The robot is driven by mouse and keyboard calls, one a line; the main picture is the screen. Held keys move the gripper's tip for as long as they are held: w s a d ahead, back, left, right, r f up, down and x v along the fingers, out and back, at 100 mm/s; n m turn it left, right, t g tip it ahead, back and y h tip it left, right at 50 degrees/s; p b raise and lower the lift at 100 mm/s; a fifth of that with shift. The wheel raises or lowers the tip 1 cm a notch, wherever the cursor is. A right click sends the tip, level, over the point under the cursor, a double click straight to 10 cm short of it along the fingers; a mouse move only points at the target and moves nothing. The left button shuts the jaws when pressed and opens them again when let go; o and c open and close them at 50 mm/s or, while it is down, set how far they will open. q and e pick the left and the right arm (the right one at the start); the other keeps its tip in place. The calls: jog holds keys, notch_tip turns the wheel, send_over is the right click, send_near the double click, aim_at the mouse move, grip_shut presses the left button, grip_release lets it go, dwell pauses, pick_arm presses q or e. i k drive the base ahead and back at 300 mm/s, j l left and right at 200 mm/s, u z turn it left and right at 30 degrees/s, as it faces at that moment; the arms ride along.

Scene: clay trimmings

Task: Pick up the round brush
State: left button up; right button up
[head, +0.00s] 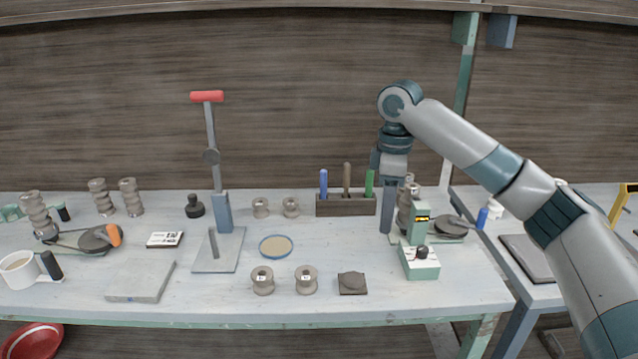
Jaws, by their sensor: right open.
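A small dark round piece with a knob on top (194,206) stands on the workbench (215,285), left of the upright lever with the red handle. It may be the round brush, but I cannot tell for sure. My right gripper (387,228) points down over the right half of the bench, beside the right end of the tool block and far to the right of the dark piece. It is open, seen edge-on, with nothing visible in it. My left gripper is not in view.
The red-handled lever stand (208,95) rises tall at centre left. A tool block (345,206) holds blue, brown and green handles. A green-white device (420,262) stands close to my right gripper. Several spools, a blue-rimmed dish (276,237) and a mug (18,270) also occupy the bench.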

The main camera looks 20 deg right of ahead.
aim_at(323, 173)
jog(key=i, duration=1.4)
